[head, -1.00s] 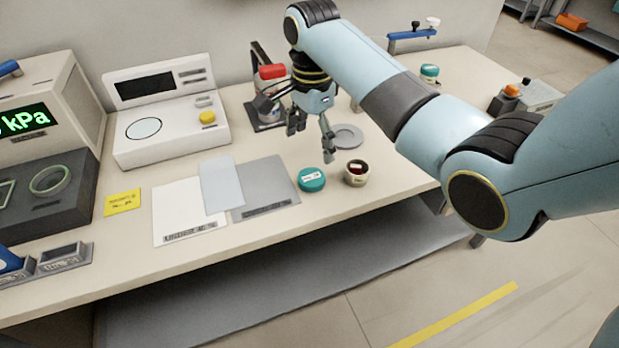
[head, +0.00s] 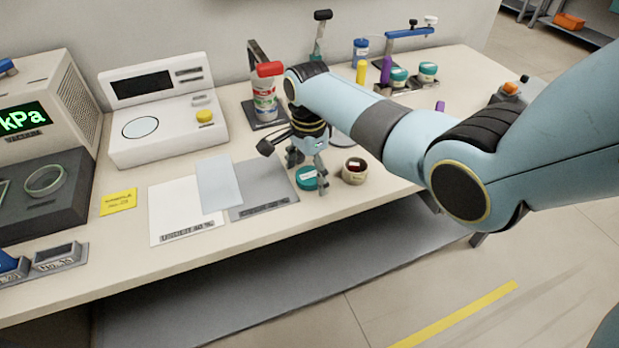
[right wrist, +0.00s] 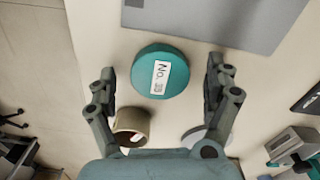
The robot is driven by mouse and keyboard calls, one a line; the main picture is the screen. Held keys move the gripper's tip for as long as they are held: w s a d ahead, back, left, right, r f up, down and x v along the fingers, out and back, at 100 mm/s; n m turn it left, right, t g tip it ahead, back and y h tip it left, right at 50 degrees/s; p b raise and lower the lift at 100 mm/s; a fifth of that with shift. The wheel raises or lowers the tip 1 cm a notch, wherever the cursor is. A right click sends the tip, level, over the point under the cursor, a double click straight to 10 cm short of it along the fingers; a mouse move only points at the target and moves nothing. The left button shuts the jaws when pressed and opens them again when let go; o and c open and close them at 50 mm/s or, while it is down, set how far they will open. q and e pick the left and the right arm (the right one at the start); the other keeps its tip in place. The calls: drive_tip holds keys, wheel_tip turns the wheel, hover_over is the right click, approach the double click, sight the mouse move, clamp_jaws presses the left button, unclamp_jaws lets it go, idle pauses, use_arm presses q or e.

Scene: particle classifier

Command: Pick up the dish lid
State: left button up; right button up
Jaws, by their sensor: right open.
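The teal round dish lid (head: 306,182) lies flat on the bench, partly hidden by my right gripper (head: 308,174) in the head view. The right wrist view shows the lid (right wrist: 160,72) with a white "No." label on top. There my right gripper (right wrist: 160,76) is open, with one finger on each side of the lid and a visible gap to each. It holds nothing. How high the fingertips are above the bench is hard to tell. The open dish (head: 355,171) with dark red contents stands just right of the lid. My left gripper is not in view.
A grey mat (head: 262,190) and a white sheet (head: 185,212) lie left of the lid. A grey round plate (right wrist: 208,137) is near the open dish. A red-capped bottle (head: 265,95) stands behind. Teal-lidded jars (head: 428,72) sit at the back right.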

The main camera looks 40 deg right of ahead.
drive_tip(key=c, duration=1.2)
drive_tip(key=shift+o, duration=0.2)
